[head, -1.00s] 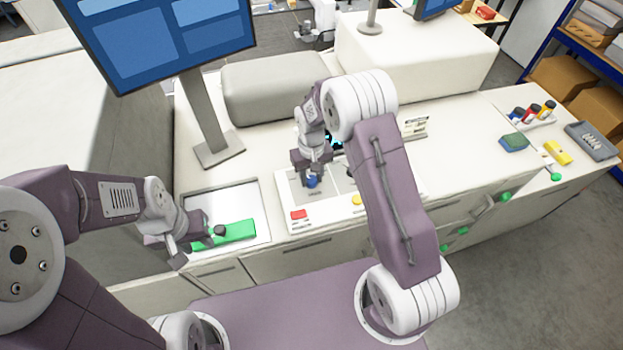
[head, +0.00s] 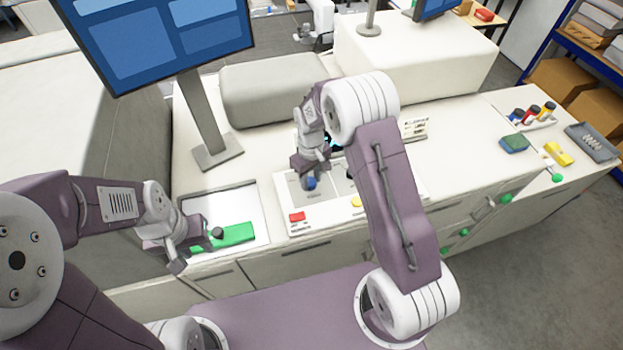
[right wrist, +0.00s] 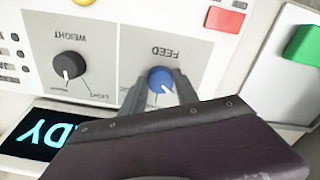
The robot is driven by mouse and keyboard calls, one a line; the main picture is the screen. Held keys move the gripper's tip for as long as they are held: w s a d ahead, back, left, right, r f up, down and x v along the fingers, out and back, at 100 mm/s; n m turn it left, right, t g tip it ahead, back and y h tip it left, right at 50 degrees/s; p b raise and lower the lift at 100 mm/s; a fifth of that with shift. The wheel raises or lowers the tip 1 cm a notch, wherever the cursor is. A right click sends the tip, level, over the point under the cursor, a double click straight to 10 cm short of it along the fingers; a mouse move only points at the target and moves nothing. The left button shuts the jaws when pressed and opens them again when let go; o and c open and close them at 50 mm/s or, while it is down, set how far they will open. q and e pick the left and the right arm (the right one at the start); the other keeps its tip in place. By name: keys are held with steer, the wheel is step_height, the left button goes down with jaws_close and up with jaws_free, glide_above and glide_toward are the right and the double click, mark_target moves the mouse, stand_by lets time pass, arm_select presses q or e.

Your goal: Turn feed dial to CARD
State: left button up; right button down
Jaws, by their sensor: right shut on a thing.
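The blue feed dial (right wrist: 160,79) sits on a grey panel field under the upside-down word FEED in the right wrist view. Its white pointer mark faces the lower right of that view. The position labels around it are not readable. My right gripper (right wrist: 160,88) is shut on the dial, one finger on each side. In the head view my right gripper (head: 311,179) is at the blue dial (head: 311,184) on the control panel. My left gripper (head: 184,252) is low at the left, beside a green block in a tray; its jaw opening is unclear.
A black WEIGHT dial (right wrist: 68,65) is beside the feed dial. A red button (right wrist: 225,20) and a yellow button (head: 356,201) are on the panel. A lit display (right wrist: 45,135) is partly covered by my gripper. The tray (head: 257,205) holds the green block (head: 236,233).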

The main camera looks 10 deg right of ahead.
mark_target(310, 181)
steer(key=shift+w, duration=0.1)
steer(key=c, duration=0.9)
jaws_free()
steer(key=shift+w+a+f, duration=0.1)
steer(key=shift+w+a, duration=0.05)
step_height(310, 181, up, 8)
steer(key=shift+r+b, duration=0.1)
steer(key=shift+b, duration=0.9)
steer(key=shift+r, duration=0.45)
